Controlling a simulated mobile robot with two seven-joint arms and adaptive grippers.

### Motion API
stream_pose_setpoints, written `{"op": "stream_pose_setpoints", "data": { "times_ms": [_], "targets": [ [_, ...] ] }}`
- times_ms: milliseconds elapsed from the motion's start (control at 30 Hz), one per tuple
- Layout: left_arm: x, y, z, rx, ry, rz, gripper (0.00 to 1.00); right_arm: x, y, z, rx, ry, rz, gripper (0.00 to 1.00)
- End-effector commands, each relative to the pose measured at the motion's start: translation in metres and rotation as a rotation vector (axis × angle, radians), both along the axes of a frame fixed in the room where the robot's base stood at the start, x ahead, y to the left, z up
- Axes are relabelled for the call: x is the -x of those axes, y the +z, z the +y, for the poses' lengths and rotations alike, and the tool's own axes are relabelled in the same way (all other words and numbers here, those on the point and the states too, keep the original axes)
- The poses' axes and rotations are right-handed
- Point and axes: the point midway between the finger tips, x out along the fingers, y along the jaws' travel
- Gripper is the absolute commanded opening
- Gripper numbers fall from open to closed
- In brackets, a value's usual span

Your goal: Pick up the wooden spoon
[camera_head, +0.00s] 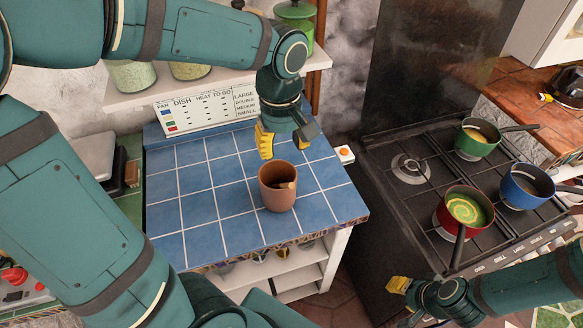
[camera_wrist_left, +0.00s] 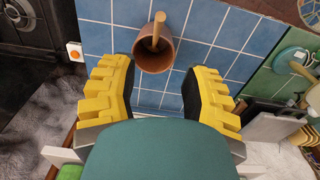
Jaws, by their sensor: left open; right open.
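The wooden spoon (camera_wrist_left: 158,29) stands in a brown clay pot, with its light handle end sticking up out of the rim in the left wrist view. In the head view only a short piece of the spoon (camera_head: 287,185) shows inside the pot (camera_head: 277,195). The pot is on the blue tiled counter. My left gripper (camera_head: 285,144) is open and empty above the counter behind the pot. In the left wrist view its yellow fingers (camera_wrist_left: 158,85) are spread apart, with the pot beyond them. My right gripper (camera_head: 400,300) is at the lower right near the stove front, away from the spoon.
The stove (camera_head: 400,200) on the right holds a red pan (camera_head: 463,213), a blue pan (camera_head: 525,186) and a green pan (camera_head: 478,138). A shelf with jars and a dish sign (camera_head: 205,112) stand behind the counter. The tiles around the pot (camera_head: 215,215) are clear.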

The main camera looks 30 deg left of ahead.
Motion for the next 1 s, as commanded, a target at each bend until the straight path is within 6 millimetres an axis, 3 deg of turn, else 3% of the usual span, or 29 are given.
{"op": "stream_pose_setpoints", "data": {
  "times_ms": [167, 500, 767, 1000],
  "targets": [
    [0.001, -0.015, 0.0, -0.003, 0.002, 0.005, 0.47, 0.001, -0.002, 0.0, 0.0, 0.0, 0.001, 0.39],
    [0.0, -0.075, -0.001, -0.001, 0.002, 0.004, 0.47, 0.0, -0.01, 0.001, 0.002, 0.0, 0.001, 0.39],
    [-0.001, -0.092, -0.002, -0.001, 0.001, 0.003, 0.47, 0.0, -0.012, 0.001, 0.002, 0.0, 0.0, 0.39],
    [-0.003, -0.126, -0.005, -0.001, 0.001, 0.004, 0.47, 0.0, -0.015, 0.001, 0.003, 0.001, 0.001, 0.39]
  ]
}}
